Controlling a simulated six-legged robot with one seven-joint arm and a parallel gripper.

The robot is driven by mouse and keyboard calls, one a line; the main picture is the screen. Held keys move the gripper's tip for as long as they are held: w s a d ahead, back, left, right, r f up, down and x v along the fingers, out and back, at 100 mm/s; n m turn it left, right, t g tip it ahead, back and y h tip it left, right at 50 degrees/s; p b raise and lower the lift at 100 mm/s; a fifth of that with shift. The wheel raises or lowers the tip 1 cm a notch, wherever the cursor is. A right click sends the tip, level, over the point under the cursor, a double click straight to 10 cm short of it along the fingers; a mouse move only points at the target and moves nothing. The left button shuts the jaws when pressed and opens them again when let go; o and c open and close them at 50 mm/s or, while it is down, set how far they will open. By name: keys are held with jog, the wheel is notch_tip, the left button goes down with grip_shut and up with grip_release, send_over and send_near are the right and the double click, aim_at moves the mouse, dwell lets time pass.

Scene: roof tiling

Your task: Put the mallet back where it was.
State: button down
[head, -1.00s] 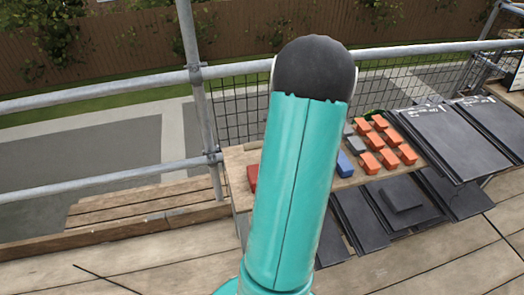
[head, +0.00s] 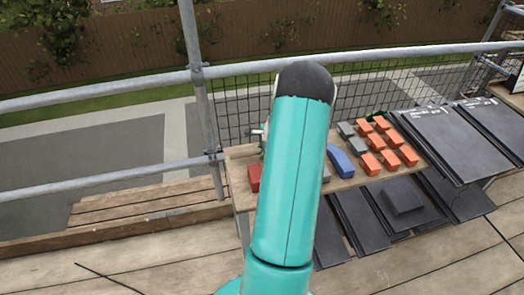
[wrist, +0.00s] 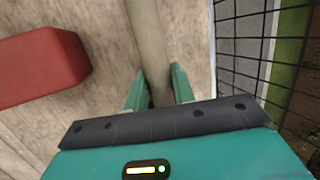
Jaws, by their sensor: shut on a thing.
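In the wrist view my gripper (wrist: 158,88) is shut on a pale wooden handle (wrist: 148,40), which I take for the mallet's. The handle runs up out of the top of the picture, and the mallet's head is not in sight there. Below the fingers is the wooden bench top (wrist: 95,115). I cannot tell whether the handle touches it. In the head view my teal arm hides most of the gripper and mallet. Only a small greyish piece shows left of the arm, above the bench's left end (head: 238,160).
A red block (wrist: 40,68) lies left of my gripper; it also shows in the head view (head: 254,177). A blue block (head: 341,163) and several orange blocks (head: 389,160) are farther right. Dark tiles (head: 440,140) lie beyond. Black mesh (wrist: 245,50) borders the bench.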

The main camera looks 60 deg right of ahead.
jog(key=c, duration=1.2)
grip_release()
jog(key=shift+w, duration=0.1)
jog(key=shift+o, duration=0.2)
jog(key=v, duration=1.2)
jog(key=w+a+r+n, duration=0.4)
jog(key=a+r, duration=0.1)
jog(key=a, duration=0.3)
jog(key=w+a+r+n, duration=0.3)
jog(key=a+r+n, duration=0.15)
jog(key=a, duration=0.45)
jog(key=w+a+r+n, duration=0.3)
jog(key=w+a+r, duration=0.15)
jog(key=a, duration=0.35)
jog(key=s+a+r+n, duration=0.2)
jog(key=s+a+n, duration=0.2)
jog(key=a, duration=0.5)
jog(key=s+a+r+n, duration=0.2)
jog(key=s+a+n, duration=0.2)
jog(key=a+n, duration=0.2)
jog(key=s+a+r+n+t+y, duration=0.1)
jog(key=s+a+n, duration=0.3)
jog(key=a, duration=0.7)
jog(key=shift+s+a+r+n, duration=0.35)
jog(key=shift+r+n, duration=0.2)
jog(key=shift+r, duration=0.3)
